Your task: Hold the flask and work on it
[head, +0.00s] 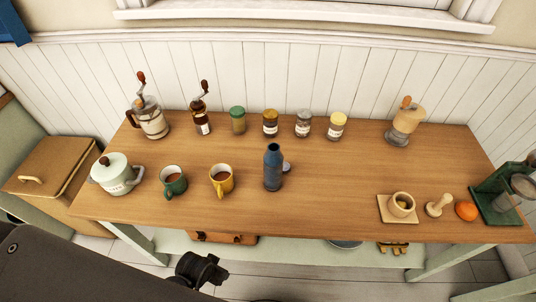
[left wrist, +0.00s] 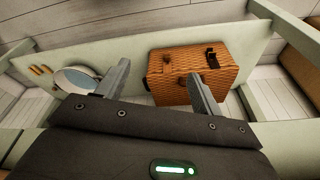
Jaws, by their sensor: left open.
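The flask (head: 273,168) is a dark blue-grey bottle with a narrower neck. It stands upright near the middle of the wooden tabletop (head: 325,205), with a small grey round part close against its right side. My left gripper (left wrist: 158,74) shows in the left wrist view with its two fingers apart and nothing between them. It is over the lower shelf, away from the flask, which is not in that view. In the head view my left arm comes in at the lower left, in front of the table. My right gripper is not in view.
Green (head: 173,181) and yellow (head: 222,180) mugs stand left of the flask. Several jars, including a green-lidded one (head: 237,120), and grinders line the back. A mortar (head: 401,204) and orange (head: 466,210) are at right. A wicker basket (left wrist: 172,78) sits on the lower shelf.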

